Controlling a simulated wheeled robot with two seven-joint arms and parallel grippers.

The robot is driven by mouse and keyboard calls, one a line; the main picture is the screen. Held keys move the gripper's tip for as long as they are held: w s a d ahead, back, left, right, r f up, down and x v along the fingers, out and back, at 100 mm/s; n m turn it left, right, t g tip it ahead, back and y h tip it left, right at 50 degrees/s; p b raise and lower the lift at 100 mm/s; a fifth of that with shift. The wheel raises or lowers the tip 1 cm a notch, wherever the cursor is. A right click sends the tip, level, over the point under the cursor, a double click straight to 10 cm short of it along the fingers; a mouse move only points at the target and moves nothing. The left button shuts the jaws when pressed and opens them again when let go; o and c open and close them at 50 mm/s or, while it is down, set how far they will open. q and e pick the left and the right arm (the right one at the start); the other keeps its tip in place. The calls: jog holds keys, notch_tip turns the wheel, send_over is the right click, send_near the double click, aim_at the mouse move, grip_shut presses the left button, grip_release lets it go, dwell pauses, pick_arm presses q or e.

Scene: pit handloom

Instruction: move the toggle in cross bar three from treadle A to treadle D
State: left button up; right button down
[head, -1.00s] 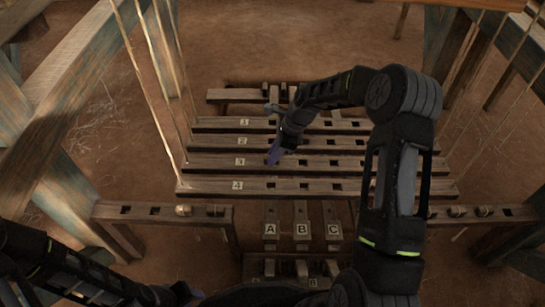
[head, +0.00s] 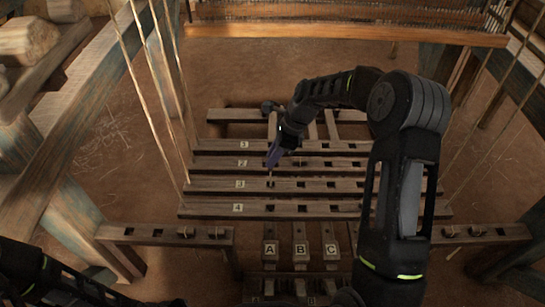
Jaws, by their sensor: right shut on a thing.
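Cross bar three (head: 350,190) is the third slotted wooden bar from the back. My right gripper (head: 271,161) is shut, its purple fingertips above the bars near the left end. A thin pale piece (head: 270,182), likely the toggle or its cord, runs from below the fingertips to the leftmost hole of bar three. The toggle itself is too small to make out in the jaws. Treadle A (head: 270,252), treadle B (head: 300,252) and treadle C (head: 331,252) stand in front. Treadle D is hidden by my right arm. My left arm is at lower left; its jaws are cut off.
Cross bar four (head: 350,209) lies in front of bar three, two more bars behind. Side rails (head: 160,235) with pegs flank the treadles. Cords hang at left and right. Loom posts stand at the left, and a reed beam (head: 350,34) crosses the back.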

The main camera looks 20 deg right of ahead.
dwell(0.3)
jog(key=s+a+r+n+g, duration=0.1)
jog(key=s+a+r+n, duration=0.2)
jog(key=a, duration=0.4)
jog(key=s+a+r+n+g, duration=0.2)
jog(key=s+a+r+n, duration=0.1)
jog(key=a+r+n, duration=0.2)
jog(key=s+a+r+n+g, duration=0.1)
jog(key=s+a+r+n, duration=0.2)
jog(key=a, duration=0.6)
jog(key=shift+s+a+r+n+g+h, duration=0.15)
jog(key=shift+r+n+g+h, duration=0.2)
jog(key=shift+r+n, duration=0.5)
jog(key=shift+f, duration=0.15)
